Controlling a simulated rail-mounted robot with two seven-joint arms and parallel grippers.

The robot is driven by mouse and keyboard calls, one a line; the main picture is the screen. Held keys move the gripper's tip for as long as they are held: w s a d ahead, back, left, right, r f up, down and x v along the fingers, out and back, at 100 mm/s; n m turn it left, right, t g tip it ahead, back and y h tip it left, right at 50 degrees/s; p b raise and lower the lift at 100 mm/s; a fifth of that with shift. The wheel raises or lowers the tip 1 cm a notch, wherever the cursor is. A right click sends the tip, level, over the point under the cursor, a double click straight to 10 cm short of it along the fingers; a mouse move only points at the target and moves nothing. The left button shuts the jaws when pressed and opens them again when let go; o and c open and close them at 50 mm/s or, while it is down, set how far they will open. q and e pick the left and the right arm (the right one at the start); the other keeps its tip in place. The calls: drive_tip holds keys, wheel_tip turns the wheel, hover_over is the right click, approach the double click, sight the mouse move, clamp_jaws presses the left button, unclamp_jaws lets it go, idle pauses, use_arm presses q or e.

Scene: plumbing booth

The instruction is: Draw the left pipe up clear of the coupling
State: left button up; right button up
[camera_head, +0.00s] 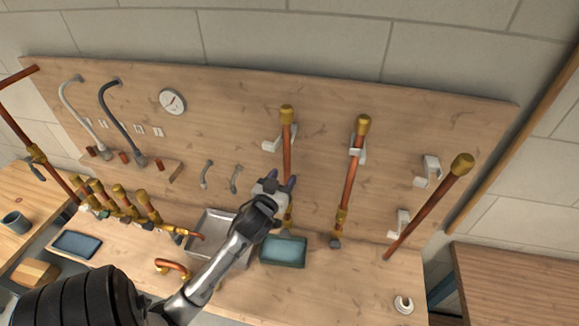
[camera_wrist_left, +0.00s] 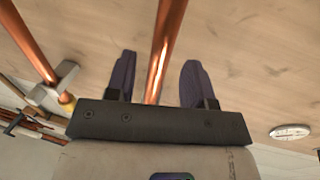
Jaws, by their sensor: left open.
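The left pipe (camera_head: 287,152) is copper with a brass cap on top and stands upright against the wooden board, beside a white bracket (camera_head: 275,143). My left gripper (camera_head: 276,183) is at its lower part. In the left wrist view the pipe (camera_wrist_left: 166,45) runs between the two dark fingers (camera_wrist_left: 155,80), with a visible gap on both sides, so the gripper is open around it. A brass piece, seemingly the coupling (camera_head: 288,219), shows just below the gripper; the joint is partly hidden by the gripper. My right gripper is out of view.
A second copper pipe (camera_head: 350,180) stands to the right in a white bracket, and a third leaning pipe (camera_head: 430,208) is farther right. A teal tray (camera_head: 283,251) and a metal tray (camera_head: 203,222) sit below on the bench. Brass-capped fittings (camera_head: 120,197) stand at left.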

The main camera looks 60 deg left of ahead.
sight(285, 174)
use_arm(q)
drive_tip(key=shift+x, duration=2.55)
clamp_jaws()
